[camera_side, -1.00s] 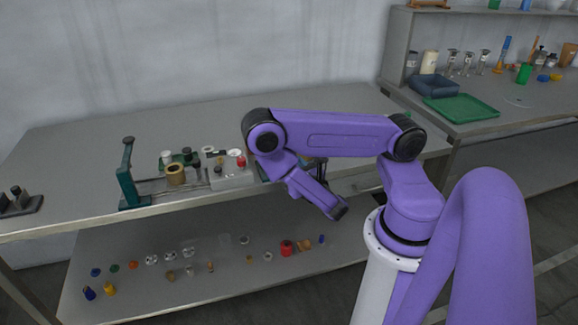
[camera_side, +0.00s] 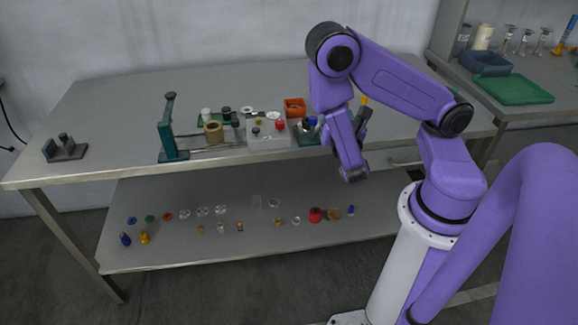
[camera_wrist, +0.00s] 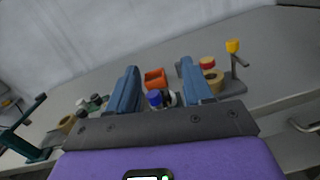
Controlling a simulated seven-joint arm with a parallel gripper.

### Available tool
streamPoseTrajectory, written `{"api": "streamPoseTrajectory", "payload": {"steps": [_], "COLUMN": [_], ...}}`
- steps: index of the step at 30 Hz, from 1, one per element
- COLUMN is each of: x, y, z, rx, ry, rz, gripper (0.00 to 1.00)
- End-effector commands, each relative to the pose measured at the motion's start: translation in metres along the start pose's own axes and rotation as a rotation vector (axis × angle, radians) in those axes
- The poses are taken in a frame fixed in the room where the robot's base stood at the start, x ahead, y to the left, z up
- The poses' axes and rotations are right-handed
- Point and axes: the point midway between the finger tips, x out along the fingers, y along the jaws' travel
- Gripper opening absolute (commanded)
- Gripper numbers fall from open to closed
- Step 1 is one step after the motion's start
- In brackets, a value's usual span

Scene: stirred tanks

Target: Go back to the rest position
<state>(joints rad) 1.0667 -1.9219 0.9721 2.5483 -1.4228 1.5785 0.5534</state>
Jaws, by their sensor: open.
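My gripper (camera_wrist: 160,82) shows in the wrist view as two blue fingers spread apart with nothing held between them. In the side view my wrist hangs at the table's front edge, and the fingers are hidden there. Past the fingers in the wrist view are an orange box (camera_wrist: 155,78) and a blue-capped vessel (camera_wrist: 155,98), both apart from the gripper as far as I can tell. The orange box also shows in the side view (camera_side: 295,108), left of my arm.
The workbench (camera_side: 110,110) holds a green stand (camera_side: 170,130), a tan ring (camera_side: 213,131) and a pale block (camera_side: 268,133) with small parts. Small parts lie on the lower shelf (camera_side: 180,250).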

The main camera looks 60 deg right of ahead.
Motion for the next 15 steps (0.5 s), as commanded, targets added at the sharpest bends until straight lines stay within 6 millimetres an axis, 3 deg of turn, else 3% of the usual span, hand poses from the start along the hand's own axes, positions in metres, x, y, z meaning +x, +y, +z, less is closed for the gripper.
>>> {"api": "streamPoseTrajectory", "payload": {"steps": [6, 15], "x": [-0.019, -0.073], "y": [-0.015, -0.031], "z": [0.028, 0.033], "rx": [0.177, 0.412], "ry": [0.075, 0.367], "rz": [-0.288, -0.648], "gripper": [0.51, 0.51]}}
